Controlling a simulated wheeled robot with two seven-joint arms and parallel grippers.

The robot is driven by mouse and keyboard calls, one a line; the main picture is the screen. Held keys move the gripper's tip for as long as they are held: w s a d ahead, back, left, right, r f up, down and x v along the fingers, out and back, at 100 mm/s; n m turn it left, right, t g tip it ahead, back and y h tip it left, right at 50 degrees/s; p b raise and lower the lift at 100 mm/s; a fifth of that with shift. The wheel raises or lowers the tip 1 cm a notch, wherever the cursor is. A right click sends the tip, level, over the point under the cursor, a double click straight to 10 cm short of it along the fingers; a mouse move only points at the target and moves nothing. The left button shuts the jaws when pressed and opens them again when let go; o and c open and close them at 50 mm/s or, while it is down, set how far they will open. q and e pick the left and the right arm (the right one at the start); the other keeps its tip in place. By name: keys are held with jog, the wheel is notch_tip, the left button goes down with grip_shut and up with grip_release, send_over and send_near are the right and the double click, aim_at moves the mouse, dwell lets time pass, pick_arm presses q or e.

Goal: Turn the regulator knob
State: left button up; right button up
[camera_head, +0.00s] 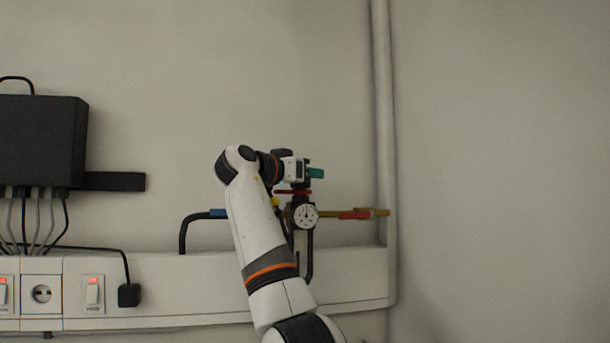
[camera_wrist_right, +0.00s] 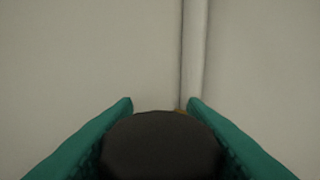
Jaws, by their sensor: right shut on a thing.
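My right gripper (camera_head: 312,173) is at the regulator, above its round white dial gauge (camera_head: 306,215). In the right wrist view, its two teal fingers lie on either side of a dark round knob (camera_wrist_right: 160,145), and they are shut on it. The knob's far side and the finger contact are partly hidden. In the head view my own arm and wrist cover most of the knob and the regulator's left part. A red ring (camera_head: 293,191) shows just below the gripper. My left gripper is in neither view.
A brass pipe with a red handle (camera_head: 355,215) runs right from the regulator to a vertical wall pipe (camera_head: 384,120). A blue-ended black hose (camera_head: 190,228) is at left. A white trunking (camera_head: 180,292) with switches runs below. A black box (camera_head: 40,140) with cables hangs far left.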

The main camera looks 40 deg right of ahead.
jog(key=shift+s+m+g, duration=0.2)
jog(key=shift+m+g, duration=0.7)
jog(key=shift+g, duration=0.5)
jog(key=shift+c, duration=0.2)
jog(key=o, duration=1)
jog(key=shift+a, duration=0.1)
jog(key=a, duration=1.2)
jog(key=shift+w+b, duration=0.25)
jog(key=shift+b, duration=0.1)
